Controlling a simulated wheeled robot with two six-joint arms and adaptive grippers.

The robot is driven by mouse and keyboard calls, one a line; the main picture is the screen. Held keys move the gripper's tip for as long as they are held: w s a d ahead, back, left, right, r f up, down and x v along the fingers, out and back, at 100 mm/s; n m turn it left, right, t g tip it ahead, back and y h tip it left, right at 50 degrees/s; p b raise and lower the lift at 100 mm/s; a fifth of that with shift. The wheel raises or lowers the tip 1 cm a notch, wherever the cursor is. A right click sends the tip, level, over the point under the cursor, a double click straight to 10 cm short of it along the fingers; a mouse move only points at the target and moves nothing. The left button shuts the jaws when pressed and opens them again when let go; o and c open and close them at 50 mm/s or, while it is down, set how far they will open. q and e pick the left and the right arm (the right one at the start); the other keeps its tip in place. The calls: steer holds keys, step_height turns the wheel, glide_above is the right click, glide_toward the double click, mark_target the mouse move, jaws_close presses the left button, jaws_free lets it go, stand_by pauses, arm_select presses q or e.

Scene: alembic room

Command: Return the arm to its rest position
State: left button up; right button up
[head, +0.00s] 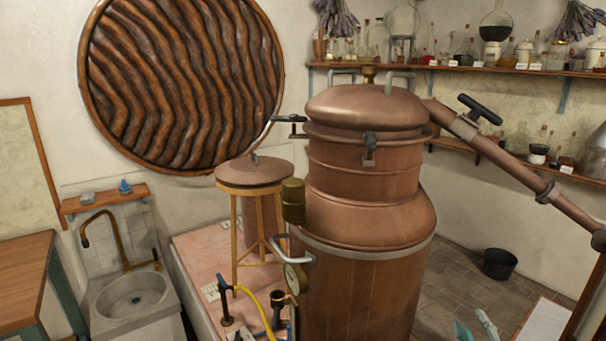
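Pale teal-grey parts at the bottom edge, right of the copper still, look like the tip of my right gripper (475,328). Only a small piece shows, low in front of the tiled floor, and the rest is cut off by the frame. Two pieces show with a gap between them, but I cannot tell whether they are both fingers. I see nothing held there. My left gripper is not in view.
The large copper still (365,210) fills the middle, with a copper pipe (515,165) sloping down right. A pink-topped bench (195,255), stone sink (133,295) and wooden table (25,270) stand left. A black bucket (499,264) stands on open floor.

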steer(key=s+a+f+m+g+y, duration=0.1)
steer(key=s+a+f+m+g, duration=0.25)
steer(key=s+f, duration=0.45)
steer(key=s+a+f+m+g+y, duration=0.15)
steer(key=s+a+f+g, duration=0.3)
steer(key=s, duration=0.75)
steer(key=s+a+f+m+g+y, duration=0.1)
steer(key=s+a+f+m+g, duration=0.2)
steer(key=s+f+g, duration=0.5)
steer(key=s+d+f+t+b, duration=0.1)
steer(key=s+f+b, duration=0.1)
steer(key=f, duration=0.9)
steer(key=s+d+f+t+b, duration=0.1)
steer(key=f, duration=0.9)
steer(key=s+d+f+g+b, duration=0.1)
steer(key=s+f+b, duration=0.1)
steer(key=s+f, duration=1.2)
steer(key=shift+s+f+b, duration=0.2)
steer(key=shift+f+b, duration=0.2)
steer(key=shift+f, duration=0.25)
